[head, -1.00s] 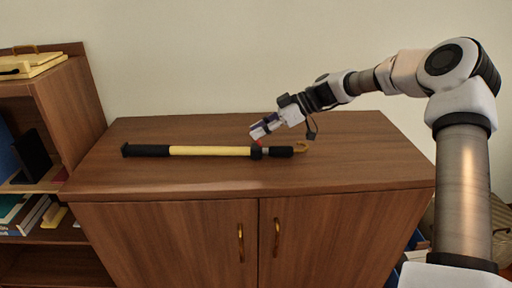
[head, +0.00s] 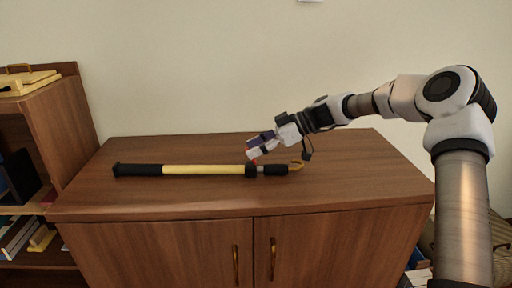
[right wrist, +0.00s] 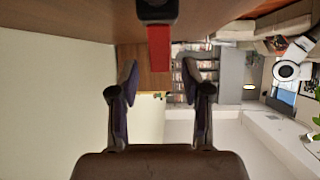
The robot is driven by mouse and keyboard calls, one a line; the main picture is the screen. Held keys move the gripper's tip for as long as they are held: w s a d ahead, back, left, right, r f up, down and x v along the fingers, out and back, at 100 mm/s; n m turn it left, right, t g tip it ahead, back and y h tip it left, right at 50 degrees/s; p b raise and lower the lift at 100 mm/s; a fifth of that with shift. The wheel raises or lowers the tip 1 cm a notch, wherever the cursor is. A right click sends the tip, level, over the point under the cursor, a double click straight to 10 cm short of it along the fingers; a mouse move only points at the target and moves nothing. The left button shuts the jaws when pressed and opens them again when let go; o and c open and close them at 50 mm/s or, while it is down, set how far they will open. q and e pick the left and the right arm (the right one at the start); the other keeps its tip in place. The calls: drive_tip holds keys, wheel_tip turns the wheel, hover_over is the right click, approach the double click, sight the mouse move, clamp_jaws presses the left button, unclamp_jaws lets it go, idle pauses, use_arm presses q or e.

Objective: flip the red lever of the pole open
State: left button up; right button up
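A pole lies flat across the cabinet top (head: 150,203), with a yellow tube (head: 205,170) and black end parts. Its small red lever (head: 254,162) sits by the black clamp (head: 250,171) near the pole's right end. In the right wrist view the red lever (right wrist: 159,46) hangs from the black clamp (right wrist: 157,9). My right gripper (head: 253,147) is just above the lever in the head view. In the wrist view its two fingers (right wrist: 160,75) are apart with nothing between them. The lever lies just beyond the fingertips, centred between them. My left gripper is not in view.
A gold hook (head: 297,165) is at the pole's right end. A wooden bookshelf (head: 66,118) with books and a yellow case (head: 28,82) stands at the left. The cabinet top in front of the pole is clear. A plain wall rises behind.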

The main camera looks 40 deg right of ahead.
drive_tip(key=v, duration=1.2)
drive_tip(key=shift+f, duration=0.1)
